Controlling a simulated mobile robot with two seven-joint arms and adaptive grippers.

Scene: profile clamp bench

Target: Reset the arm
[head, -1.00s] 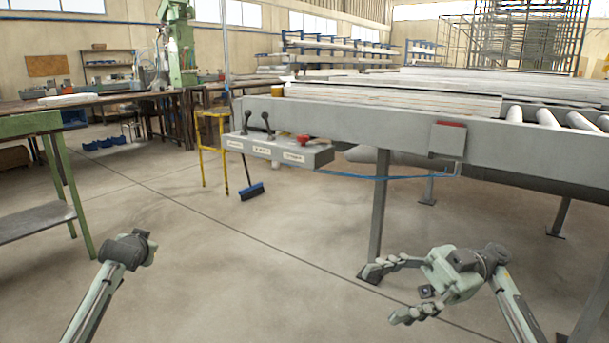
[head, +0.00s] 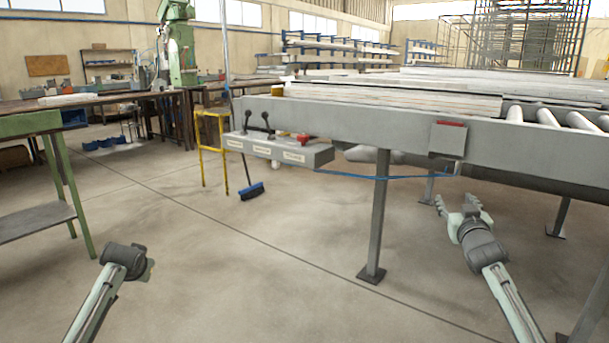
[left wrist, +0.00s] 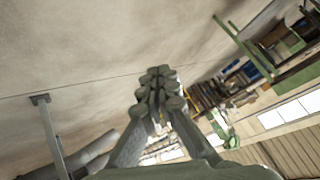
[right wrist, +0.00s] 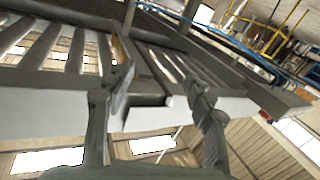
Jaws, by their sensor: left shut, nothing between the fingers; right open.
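My right gripper (head: 456,203) is held up at the right of the head view, in front of the profile bench and below its edge. Its fingers point away from me, spread and empty. In the right wrist view its two fingers (right wrist: 157,88) stand well apart, with the bench behind them. My left arm ends in a dark wrist at the lower left of the head view; the left fingers are hidden there. In the left wrist view the left gripper (left wrist: 158,82) is shut, its fingers together with nothing between them.
The grey bench (head: 385,115) with rollers (head: 548,117) runs across the right. A control box (head: 290,150) with levers and a red knob hangs on its front. Open floor lies between my arms.

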